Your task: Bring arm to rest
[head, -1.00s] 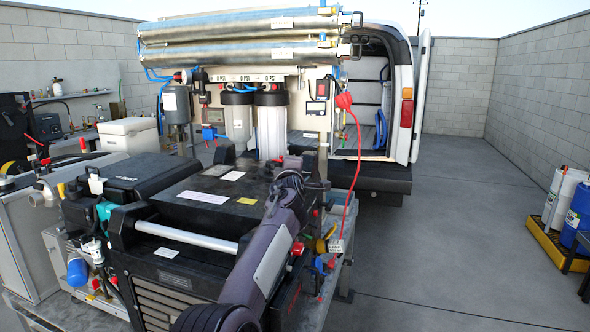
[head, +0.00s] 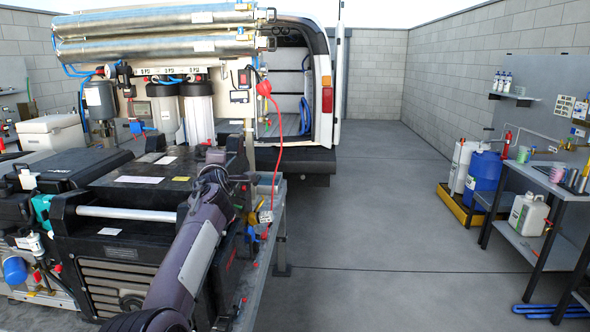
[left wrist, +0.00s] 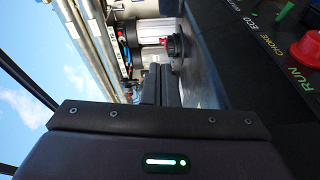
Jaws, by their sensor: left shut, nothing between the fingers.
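My grey-purple arm (head: 190,255) rises from the bottom of the head view, in front of the black generator (head: 118,270). It ends near the generator's top right edge. My left gripper shows in the left wrist view (left wrist: 160,85) with its dark fingers together and nothing between them. A black panel with CHOKE and RUN labels (left wrist: 285,65) lies close beside the fingers there. In the head view the fingers are too small to make out. My right gripper is in neither view. Two silver membrane tubes (head: 160,42) lie level atop the filter rack.
Filter housings (head: 198,110) and a red cable (head: 277,130) hang on the rack. A white van (head: 320,60) stands open behind. Blue and white drums (head: 482,175) sit on a yellow tray at right, beside a workbench (head: 560,190). The floor between is clear.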

